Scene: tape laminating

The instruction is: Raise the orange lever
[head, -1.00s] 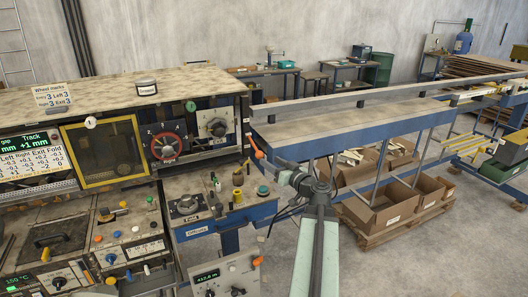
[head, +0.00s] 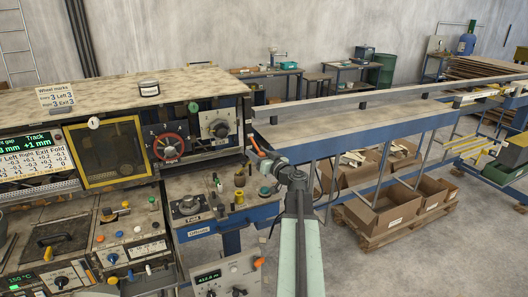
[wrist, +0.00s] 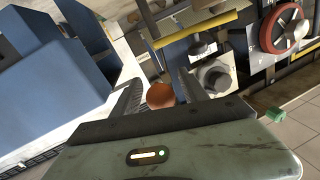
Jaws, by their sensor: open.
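The orange lever (head: 254,143) sticks out at the right end of the machine front, beside the blue-edged table. Its orange end also shows in the wrist view (wrist: 160,95) as a round knob between my two fingers, its lower part hidden by my gripper body. My gripper (head: 268,161) is close to the lever, just below and right of it in the head view. In the wrist view my gripper (wrist: 158,84) is open, with one finger on each side of the knob. I cannot tell whether a finger touches it.
A small control shelf (head: 215,215) lies below. The long table (head: 350,122) runs to the right, with cardboard boxes (head: 385,215) under it.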

